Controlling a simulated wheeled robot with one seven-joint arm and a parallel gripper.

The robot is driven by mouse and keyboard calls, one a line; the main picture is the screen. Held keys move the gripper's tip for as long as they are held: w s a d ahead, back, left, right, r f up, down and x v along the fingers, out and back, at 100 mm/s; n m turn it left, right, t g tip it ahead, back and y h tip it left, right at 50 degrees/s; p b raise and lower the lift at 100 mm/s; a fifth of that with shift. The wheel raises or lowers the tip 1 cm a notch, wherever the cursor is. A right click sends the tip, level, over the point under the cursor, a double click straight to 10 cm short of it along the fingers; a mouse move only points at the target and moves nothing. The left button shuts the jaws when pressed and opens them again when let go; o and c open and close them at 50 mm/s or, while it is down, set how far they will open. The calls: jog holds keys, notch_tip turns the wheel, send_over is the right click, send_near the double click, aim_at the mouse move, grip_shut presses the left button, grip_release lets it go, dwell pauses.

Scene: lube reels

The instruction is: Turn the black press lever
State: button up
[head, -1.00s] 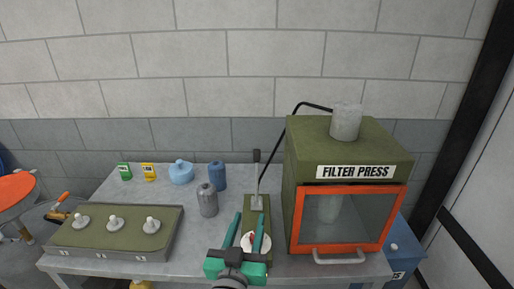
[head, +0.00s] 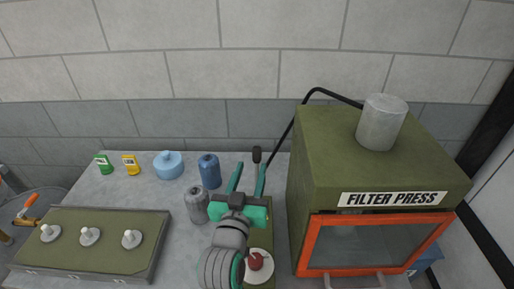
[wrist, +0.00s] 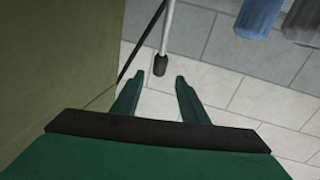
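The press lever is a thin grey rod with a black knob (head: 257,154). It stands upright on a narrow green base on the table, left of the filter press; the base is mostly hidden behind my arm. My gripper (head: 248,178) is open, and its two teal fingers point toward the lever. In the wrist view the black knob (wrist: 160,66) hangs from the rod just beyond and between the fingertips of my gripper (wrist: 159,80). The fingers do not appear to touch it. The filter press (head: 380,170) is a green box with an orange-framed glass door.
A red button on a white disc (head: 256,263) lies beside my forearm. A grey bottle (head: 196,206), a blue bottle (head: 210,171) and a light blue pot (head: 168,165) stand left of my gripper. A green panel with white knobs (head: 90,249) is at lower left.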

aim_at(255, 155)
jog(key=w, duration=0.3)
jog(key=w+d, duration=0.1)
jog(key=w, duration=0.4)
jog(key=shift+w+d, duration=0.3)
jog(key=shift+w, duration=0.1)
grip_shut()
jog(key=shift+a, duration=0.1)
